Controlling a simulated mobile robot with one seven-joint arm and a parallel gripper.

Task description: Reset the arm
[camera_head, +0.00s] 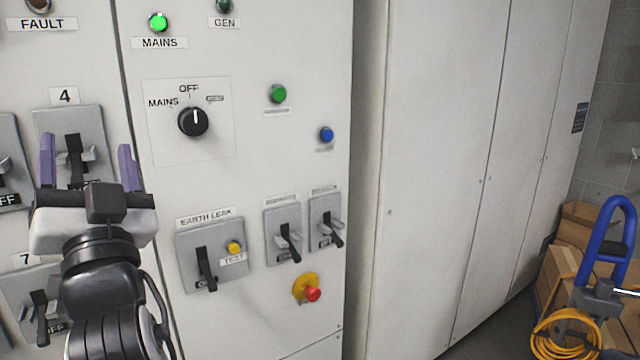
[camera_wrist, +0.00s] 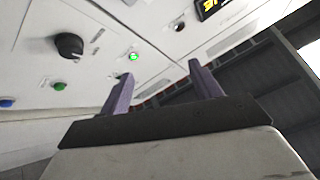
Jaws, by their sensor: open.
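My gripper (camera_head: 88,165) is at the left of the head view, in front of the white switch panel (camera_head: 255,45). Its two purple fingers point up and stand wide apart, with nothing between them. It overlaps the lower part of the breaker labelled 4 (camera_head: 95,125) in the picture; whether it touches the panel I cannot tell. In the wrist view my gripper (camera_wrist: 158,88) is also open and empty, tilted up past the panel toward a dark ribbed ceiling (camera_wrist: 270,85).
The panel carries a black rotary knob (camera_head: 193,121), a lit green MAINS lamp (camera_head: 158,22), an earth leak switch (camera_head: 205,270) and a red push button (camera_head: 313,294). At the right stand cardboard boxes (camera_head: 560,262) and a blue-handled thing (camera_head: 603,215) with yellow cable (camera_head: 548,340).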

